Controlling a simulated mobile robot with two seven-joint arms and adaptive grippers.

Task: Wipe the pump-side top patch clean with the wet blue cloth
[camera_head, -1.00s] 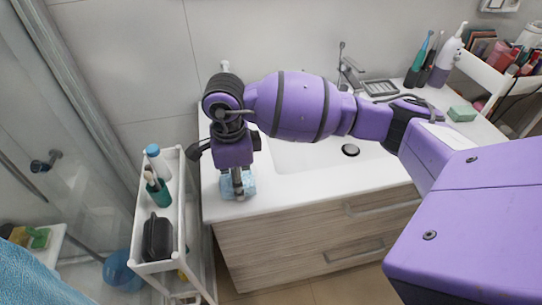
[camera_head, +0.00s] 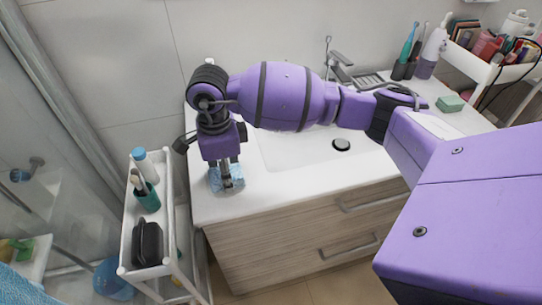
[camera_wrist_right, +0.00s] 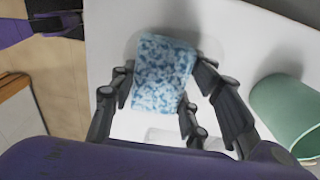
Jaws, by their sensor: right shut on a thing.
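My right gripper (camera_head: 228,183) points down at the left end of the white vanity top (camera_head: 290,196), shut on the blue cloth (camera_head: 214,178). In the right wrist view, the mottled blue-and-white cloth (camera_wrist_right: 162,75) lies between the fingers of the right gripper (camera_wrist_right: 158,95), on or just above the white top. A faint greyish area (camera_wrist_right: 165,136) shows beside the cloth; I cannot tell whether it is the patch. Only a small white tip (camera_head: 209,61), perhaps the pump, shows above my right arm; the rest is hidden. My left gripper is out of view.
A green cup (camera_wrist_right: 290,108) stands close to the gripper in the wrist view. The basin (camera_head: 310,150) and tap (camera_head: 341,63) lie right of the gripper. A white cart (camera_head: 165,262) with a teal cup (camera_head: 147,198) stands left. A green soap bar (camera_head: 450,103) lies far right.

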